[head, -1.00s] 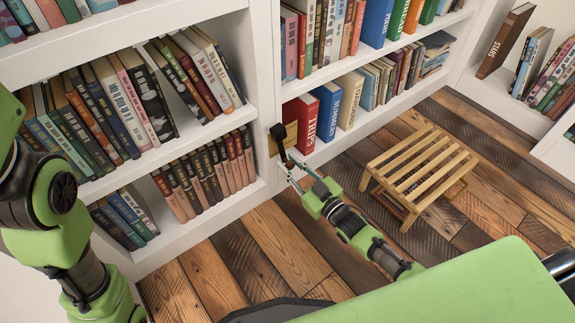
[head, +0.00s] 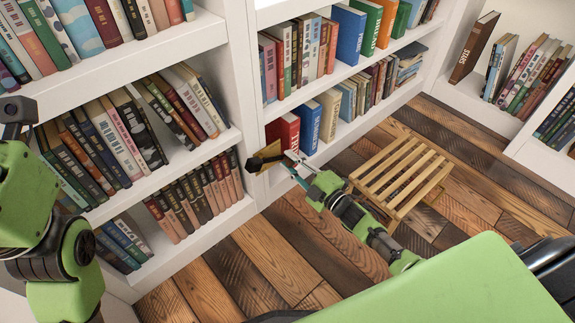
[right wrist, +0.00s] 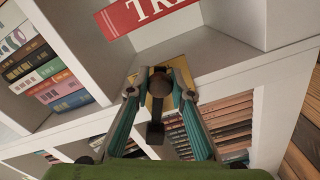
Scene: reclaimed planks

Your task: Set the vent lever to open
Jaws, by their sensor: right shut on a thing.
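The vent lever (head: 263,161) is a dark bar on a brass-coloured plate (head: 270,149), fixed to the white upright of the bookcase. In the head view the bar points left from the plate. My right gripper (head: 290,167) reaches it from the lower right. In the right wrist view, the lever's dark bar (right wrist: 155,132) and rounded brown end lie between the teal fingers of my right gripper (right wrist: 160,80), with the plate behind. The fingertips hide part of the lever. My left arm shows at the left edge of the head view, but its fingers do not show.
White bookcases (head: 238,80) full of books stand behind and left of the lever. A low slatted wooden stool (head: 400,178) stands just right of my right arm. Plank floor (head: 270,245) is clear in front of the shelves.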

